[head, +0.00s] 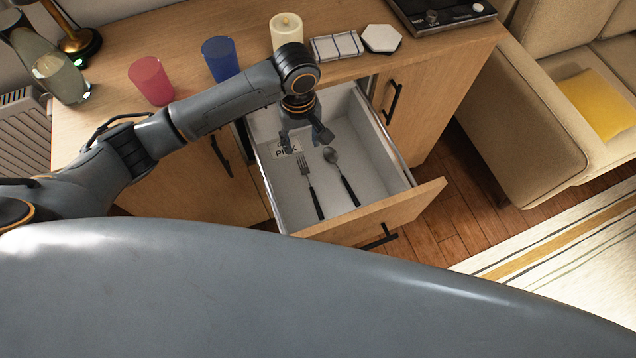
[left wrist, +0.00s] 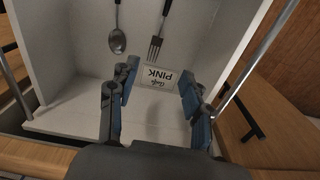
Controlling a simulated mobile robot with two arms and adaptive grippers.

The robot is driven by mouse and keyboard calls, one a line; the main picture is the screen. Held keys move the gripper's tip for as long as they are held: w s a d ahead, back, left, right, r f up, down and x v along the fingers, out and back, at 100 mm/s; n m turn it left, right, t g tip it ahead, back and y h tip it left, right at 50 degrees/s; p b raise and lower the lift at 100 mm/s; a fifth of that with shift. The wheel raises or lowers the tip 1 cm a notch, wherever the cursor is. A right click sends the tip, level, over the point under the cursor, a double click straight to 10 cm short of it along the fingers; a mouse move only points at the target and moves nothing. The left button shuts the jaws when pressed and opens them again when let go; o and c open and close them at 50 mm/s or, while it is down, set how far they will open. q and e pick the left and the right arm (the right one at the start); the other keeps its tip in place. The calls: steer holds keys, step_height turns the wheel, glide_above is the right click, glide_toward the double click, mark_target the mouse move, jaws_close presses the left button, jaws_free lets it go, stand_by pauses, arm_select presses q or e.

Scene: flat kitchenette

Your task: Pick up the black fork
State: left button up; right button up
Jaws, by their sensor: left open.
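The black fork (head: 312,189) lies in the open drawer (head: 278,193), its metal tines toward the cabinet and its dark handle toward the drawer front. It also shows in the left wrist view (left wrist: 157,43), with its tines pointing toward my gripper. A spoon (head: 341,176) with a dark handle lies beside it, to its right in the head view. My left gripper (head: 303,145) is open and empty above the back part of the drawer. In the left wrist view its fingers (left wrist: 160,105) are spread wide and apart from the fork. My right gripper is not in view.
The drawer walls surround the cutlery closely. On the countertop stand a pink cup (head: 151,81), a blue cup (head: 220,59) and a candle (head: 286,32).

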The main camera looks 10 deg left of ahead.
arm_select(q)
steer(key=f, duration=0.1)
steer(key=b, duration=0.1)
glide_above(305, 172)
step_height(305, 172, down, 8)
steer(key=shift+d+r, duration=0.1)
step_height(305, 172, down, 6)
steer(key=shift+r+b, duration=0.25)
steer(key=shift+b, duration=0.05)
steer(key=shift+f, duration=0.25)
steer(key=shift+s, duration=0.1)
jaws_close()
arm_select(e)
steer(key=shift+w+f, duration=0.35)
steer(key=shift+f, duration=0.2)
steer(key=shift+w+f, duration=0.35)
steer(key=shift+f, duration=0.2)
